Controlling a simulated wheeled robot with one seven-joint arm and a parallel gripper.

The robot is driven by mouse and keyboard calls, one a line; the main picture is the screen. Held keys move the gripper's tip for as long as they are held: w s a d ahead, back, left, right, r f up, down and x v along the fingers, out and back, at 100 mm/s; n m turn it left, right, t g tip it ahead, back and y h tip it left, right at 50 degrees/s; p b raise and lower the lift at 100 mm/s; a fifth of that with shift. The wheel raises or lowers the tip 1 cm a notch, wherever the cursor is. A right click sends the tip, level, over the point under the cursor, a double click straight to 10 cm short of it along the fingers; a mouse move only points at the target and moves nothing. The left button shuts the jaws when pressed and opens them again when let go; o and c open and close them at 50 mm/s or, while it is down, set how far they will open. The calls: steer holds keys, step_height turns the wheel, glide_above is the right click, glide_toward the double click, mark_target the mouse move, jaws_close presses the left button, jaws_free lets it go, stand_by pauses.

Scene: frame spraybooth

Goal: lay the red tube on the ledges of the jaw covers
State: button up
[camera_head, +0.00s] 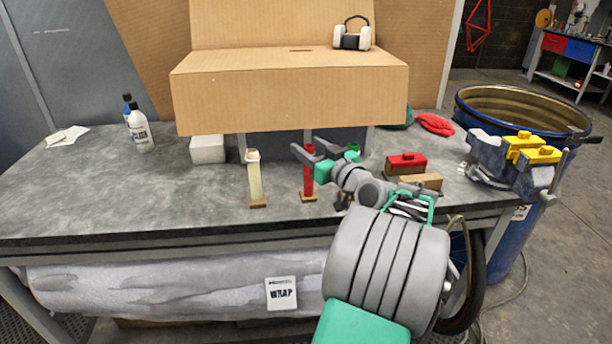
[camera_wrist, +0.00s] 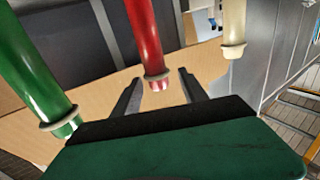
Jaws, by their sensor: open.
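The red tube (camera_head: 308,180) stands upright on a small wooden base on the grey bench. My gripper (camera_head: 306,150) is open at its upper part. In the wrist view, the collared end of the red tube (camera_wrist: 146,45) shows between the two dark fingers of my gripper (camera_wrist: 160,78). I cannot tell whether either finger touches it. The yellow jaw covers (camera_head: 522,142) sit on the grey vise (camera_head: 490,158) at the bench's right end. Their ledges are too small to make out clearly.
A cream tube (camera_head: 255,182) stands left of the red one; a green tube (camera_wrist: 38,75) stands on its other side, mostly hidden in the head view. A cardboard box (camera_head: 290,100) overhangs behind. A blue drum (camera_head: 510,240) stands beyond the vise.

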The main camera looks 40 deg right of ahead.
steer(key=w, duration=0.3)
steer(key=shift+w+d+f, duration=0.1)
steer(key=shift+w+d, duration=0.1)
steer(key=shift+d, duration=0.1)
jaws_close()
stand_by(1.1)
